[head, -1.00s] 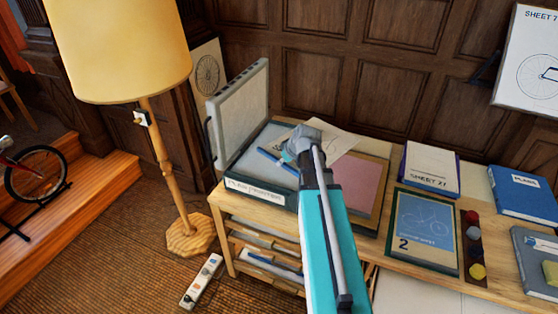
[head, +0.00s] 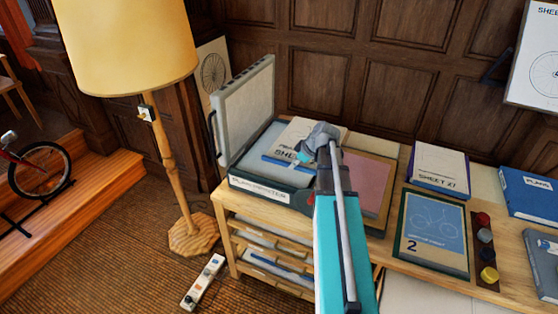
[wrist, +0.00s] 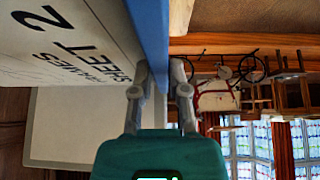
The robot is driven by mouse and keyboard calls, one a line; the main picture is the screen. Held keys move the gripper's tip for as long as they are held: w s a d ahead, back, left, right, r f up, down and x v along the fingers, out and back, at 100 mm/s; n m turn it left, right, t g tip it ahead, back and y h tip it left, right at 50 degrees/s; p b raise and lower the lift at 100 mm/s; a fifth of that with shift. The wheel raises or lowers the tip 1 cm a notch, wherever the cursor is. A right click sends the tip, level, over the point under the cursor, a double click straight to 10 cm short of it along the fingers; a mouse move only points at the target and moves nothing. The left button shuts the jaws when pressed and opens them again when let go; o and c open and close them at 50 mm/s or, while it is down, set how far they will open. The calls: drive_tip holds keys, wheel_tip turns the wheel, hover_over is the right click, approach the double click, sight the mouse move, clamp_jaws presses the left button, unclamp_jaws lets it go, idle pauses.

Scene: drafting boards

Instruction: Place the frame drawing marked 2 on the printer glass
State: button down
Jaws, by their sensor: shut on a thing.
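My gripper (head: 306,155) is shut on the edge of the frame drawing marked 2 (head: 292,134), a white-faced, blue-edged sheet. In the wrist view the sheet (wrist: 62,45) reads "FRAMES SHEET 2" and sits between the fingers (wrist: 160,88). In the head view it is over the right part of the plan printer's (head: 270,192) pale glass (head: 256,147). I cannot tell whether it touches the glass. The printer's lid (head: 246,108) stands open at the back left. My gripper and arm hide part of the sheet.
A blue board marked 2 (head: 435,232), with a bicycle picture, lies on the bench right of my arm. A pink panel (head: 367,180) lies beside the printer. Another sheet (head: 440,165), colored pots (head: 487,252) and a blue book (head: 528,190) are farther right. A lamp (head: 167,165) stands left.

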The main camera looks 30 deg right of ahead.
sight(282, 157)
drive_tip(key=w+f+b, duration=0.1)
drive_tip(key=w, duration=0.2)
drive_tip(key=w+a+f+b, duration=0.1)
drive_tip(key=w+f, duration=0.1)
drive_tip(key=w, duration=0.1)
drive_tip(key=w+f+b, duration=0.1)
drive_tip(key=w+b, duration=0.1)
drive_tip(key=w, duration=0.1)
drive_tip(key=shift+a+f, duration=0.15)
drive_tip(key=shift+a, duration=0.2)
drive_tip(key=b+x, duration=0.1)
drive_tip(key=x, duration=0.1)
drive_tip(key=b+x, duration=0.2)
drive_tip(key=w+b+x, duration=0.1)
drive_tip(key=shift+w+d+f+b, duration=0.2)
drive_tip(key=shift+w+d+b, duration=0.05)
drive_tip(key=shift+d+b, duration=0.1)
drive_tip(key=shift+f, duration=0.1)
drive_tip(key=shift+w+a+f+b, duration=0.1)
drive_tip(key=shift+w+f+b, duration=0.3)
drive_tip(key=shift+f+b, duration=0.2)
wheel_tip(282, 157, down, 3)
drive_tip(key=b, duration=0.3)
drive_tip(key=shift+r, duration=0.15)
